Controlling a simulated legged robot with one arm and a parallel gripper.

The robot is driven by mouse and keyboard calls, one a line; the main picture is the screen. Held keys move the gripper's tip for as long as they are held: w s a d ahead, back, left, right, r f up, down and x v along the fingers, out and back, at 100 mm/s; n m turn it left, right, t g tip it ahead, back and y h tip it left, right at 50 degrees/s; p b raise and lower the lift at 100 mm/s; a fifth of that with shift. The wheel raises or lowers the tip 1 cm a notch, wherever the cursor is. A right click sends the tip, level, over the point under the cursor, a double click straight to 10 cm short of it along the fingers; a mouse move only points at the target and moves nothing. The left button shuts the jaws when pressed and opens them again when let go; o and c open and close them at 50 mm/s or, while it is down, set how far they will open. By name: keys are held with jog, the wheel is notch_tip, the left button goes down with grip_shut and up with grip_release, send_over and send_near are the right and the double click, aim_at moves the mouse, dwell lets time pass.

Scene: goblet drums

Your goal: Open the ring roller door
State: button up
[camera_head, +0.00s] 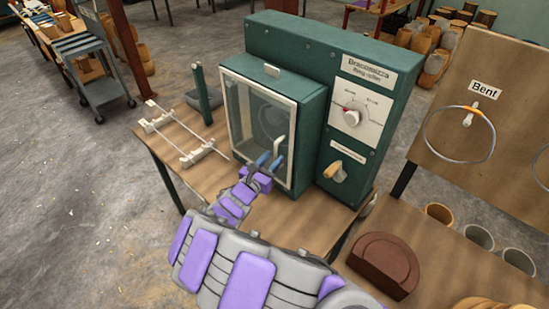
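The ring roller (325,65) is a dark green cabinet labelled "Bracomizza Ring roller", standing on a wooden table. Its door (236,116) has a pale frame and a clear pane, and looks closed. A small pale tab (272,71) sits at the top of the door housing. Contact is unclear.
A dial with a red pointer (351,116) and a pale yellow knob (335,172) are right of the door. A pale rack (185,140) and a green post (202,95) stand left. A board with rings (490,105) and a brown block (384,263) are at right.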

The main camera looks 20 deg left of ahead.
jog(key=shift+w+d, duration=0.15)
jog(key=shift+w, duration=0.5)
jog(key=shift+w+d, duration=0.15)
jog(key=shift+w, duration=0.5)
jog(key=shift+c, duration=0.2)
grip_shut()
